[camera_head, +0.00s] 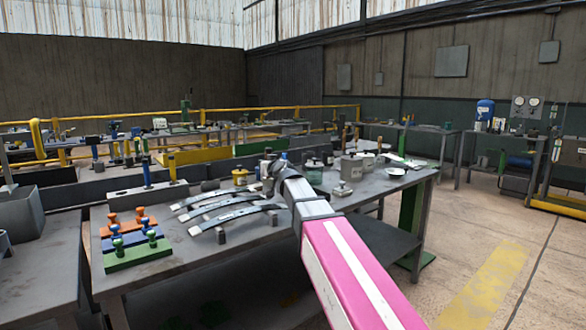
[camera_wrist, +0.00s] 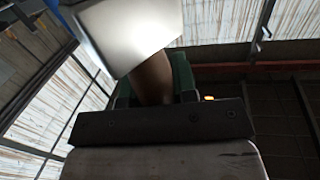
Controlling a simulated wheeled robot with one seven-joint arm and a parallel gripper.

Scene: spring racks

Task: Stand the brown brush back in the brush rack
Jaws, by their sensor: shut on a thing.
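My gripper (camera_head: 270,170) is over the middle of the workbench in the head view, small and partly hidden by my arm. In the wrist view my gripper (camera_wrist: 153,84) has its two green fingers shut on the brown brush (camera_wrist: 151,72), one on each side of its brown part. A pale, shiny metal-like piece in front of it hides part of the brown. The brush cannot be made out clearly in the head view. A long grey block (camera_head: 122,196) at the bench's left back, with a blue-handled tool (camera_head: 147,174) and another upright tool, looks like the brush rack.
Curved leaf springs (camera_head: 232,216) lie on the bench, left of my arm. Orange, blue and green peg racks (camera_head: 137,257) stand at the front left. A yellow pot (camera_head: 240,176) and grey lidded pots (camera_head: 352,167) stand further back. Bare bench top shows around the springs.

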